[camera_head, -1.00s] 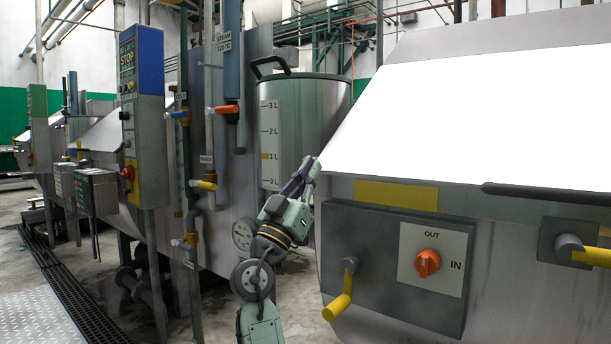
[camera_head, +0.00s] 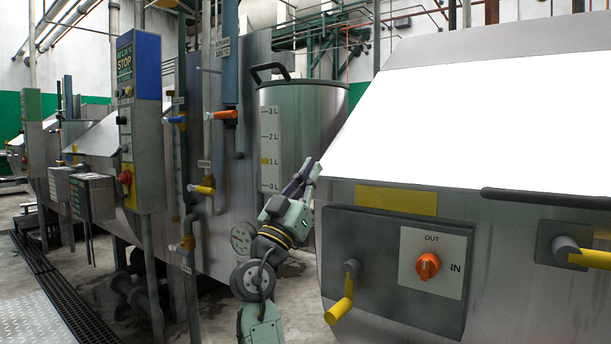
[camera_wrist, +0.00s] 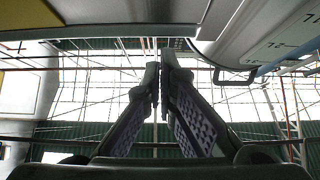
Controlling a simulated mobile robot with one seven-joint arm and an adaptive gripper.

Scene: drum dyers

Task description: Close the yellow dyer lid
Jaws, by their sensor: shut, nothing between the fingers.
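The steel dyer with a yellow plate (camera_head: 397,200) fills the right side of the head view. Its sloped upper face (camera_head: 470,115) is glaring white, and a black handle bar (camera_head: 545,197) runs along the lower edge, cut off at the right. I cannot tell from this how far the lid is open. My gripper (camera_head: 311,172) points up beside the dyer's left edge, left of the white face and apart from the handle. In the wrist view my gripper's fingers (camera_wrist: 160,62) meet at the tips, shut and empty.
A control panel with an orange knob (camera_head: 428,266) and yellow-handled valves (camera_head: 342,305) project from the dyer's front. A steel measuring tank (camera_head: 315,120) stands behind my gripper. Pipes and a control post (camera_head: 140,120) stand left. Floor is free at the lower left.

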